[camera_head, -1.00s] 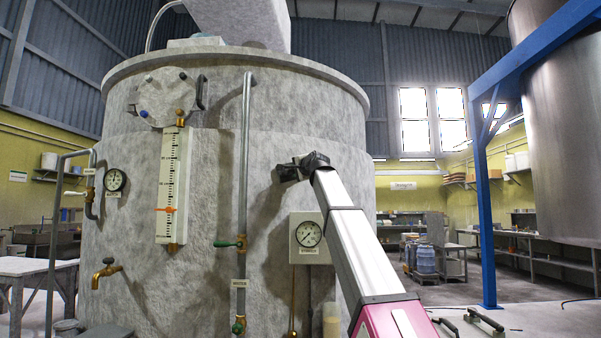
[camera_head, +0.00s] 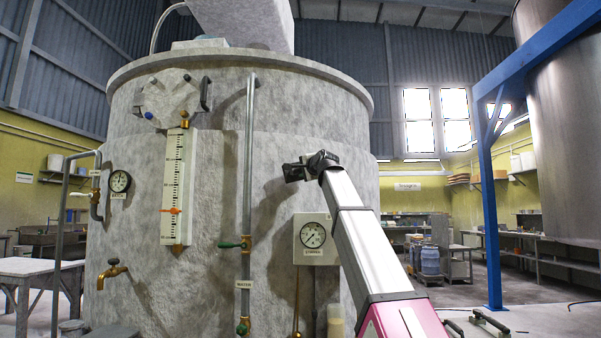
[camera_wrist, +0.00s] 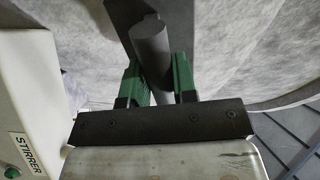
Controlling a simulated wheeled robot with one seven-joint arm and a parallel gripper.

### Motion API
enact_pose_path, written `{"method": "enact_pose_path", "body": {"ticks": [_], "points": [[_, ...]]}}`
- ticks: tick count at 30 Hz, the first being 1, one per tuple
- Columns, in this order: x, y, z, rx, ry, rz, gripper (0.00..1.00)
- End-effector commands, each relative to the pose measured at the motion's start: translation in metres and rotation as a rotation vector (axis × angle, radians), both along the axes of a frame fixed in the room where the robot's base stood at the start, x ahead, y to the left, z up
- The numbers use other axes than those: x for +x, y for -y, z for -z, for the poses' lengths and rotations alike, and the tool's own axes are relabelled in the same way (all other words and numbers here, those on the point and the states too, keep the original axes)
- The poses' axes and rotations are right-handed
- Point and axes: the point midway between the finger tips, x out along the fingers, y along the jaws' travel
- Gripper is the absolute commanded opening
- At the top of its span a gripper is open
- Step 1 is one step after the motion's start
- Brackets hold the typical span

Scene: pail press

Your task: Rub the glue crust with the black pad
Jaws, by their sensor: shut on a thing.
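My gripper (camera_wrist: 156,72) has green fingers shut on the grey round handle (camera_wrist: 152,45) of a tool. A dark flat piece, seemingly the black pad (camera_wrist: 122,14), shows at the handle's far end, against or close to the mottled grey tank wall. I cannot tell whether it touches. In the head view my gripper (camera_head: 296,170) is at the front of the large grey tank (camera_head: 215,240), above and left of the round-gauge box. I cannot pick out the glue crust on the mottled wall.
The box with the round gauge (camera_head: 312,236) is just below my arm. The white box marked STIRRER (camera_wrist: 28,85) is close at left in the wrist view. A vertical pipe (camera_head: 248,170) with green-handled valves and a white level scale (camera_head: 175,190) stand further left.

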Motion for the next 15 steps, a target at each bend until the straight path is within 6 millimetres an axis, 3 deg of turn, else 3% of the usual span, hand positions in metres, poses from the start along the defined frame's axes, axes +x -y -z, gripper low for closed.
{"method": "enact_pose_path", "body": {"ticks": [6,15], "points": [[-0.016,0.008,0.0,0.001,0.001,0.001,0.07],[-0.017,0.009,-0.001,0.0,0.001,0.0,0.07]]}}
